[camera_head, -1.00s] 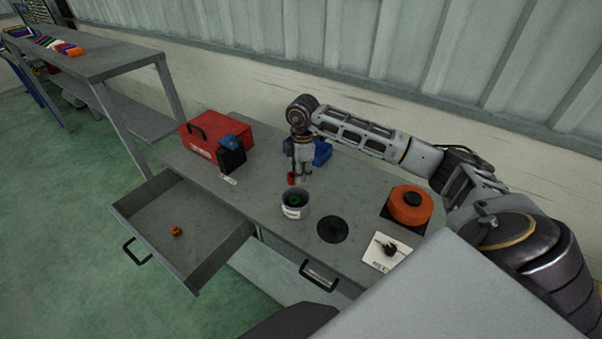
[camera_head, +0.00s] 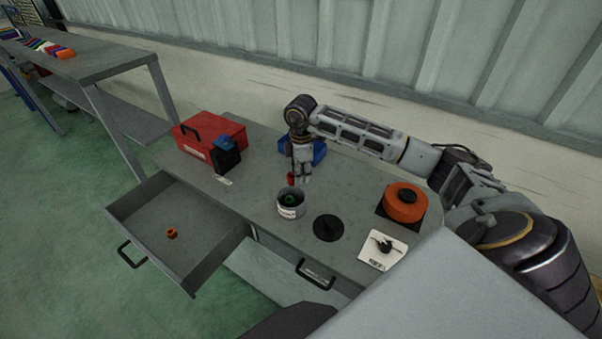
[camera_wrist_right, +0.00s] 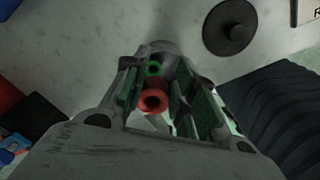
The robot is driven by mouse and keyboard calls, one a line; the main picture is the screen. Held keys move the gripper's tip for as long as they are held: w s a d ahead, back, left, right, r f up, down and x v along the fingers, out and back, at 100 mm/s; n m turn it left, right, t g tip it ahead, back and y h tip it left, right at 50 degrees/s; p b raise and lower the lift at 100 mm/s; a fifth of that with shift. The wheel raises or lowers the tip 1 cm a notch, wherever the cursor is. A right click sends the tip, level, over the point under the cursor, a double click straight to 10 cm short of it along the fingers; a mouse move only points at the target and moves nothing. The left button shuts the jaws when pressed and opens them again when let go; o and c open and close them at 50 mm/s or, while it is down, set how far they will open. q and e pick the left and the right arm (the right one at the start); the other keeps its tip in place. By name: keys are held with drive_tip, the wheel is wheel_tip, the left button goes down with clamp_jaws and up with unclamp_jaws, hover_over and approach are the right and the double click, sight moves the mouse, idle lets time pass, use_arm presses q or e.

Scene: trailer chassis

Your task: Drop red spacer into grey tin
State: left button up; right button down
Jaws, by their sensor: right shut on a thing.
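The red spacer (camera_head: 291,180) is held low in my right gripper (camera_head: 298,178), just above the far rim of the grey tin. In the right wrist view the red spacer (camera_wrist_right: 152,101) shows as a ring between the fingers of the gripper (camera_wrist_right: 160,98). The grey tin (camera_head: 290,211) stands upright and open on the bench with a pale label on its front. My left gripper is not in view.
A black round lid (camera_head: 328,228) lies right of the tin. An orange round object (camera_head: 405,203) and a white card (camera_head: 382,250) are further right. A red toolbox (camera_head: 208,141) and blue bin (camera_head: 316,152) stand behind. An open drawer (camera_head: 190,262) holds an orange piece (camera_head: 172,233).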

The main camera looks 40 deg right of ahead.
drive_tip(key=shift+f+b, duration=1.75)
drive_tip(key=shift+f, duration=1.15)
drive_tip(key=c, duration=1.1)
unclamp_jaws()
drive_tip(key=shift+r, duration=0.15)
wheel_tip(320, 180, up, 12)
drive_tip(key=shift+f, duration=0.1)
drive_tip(key=shift+s+f, duration=0.1)
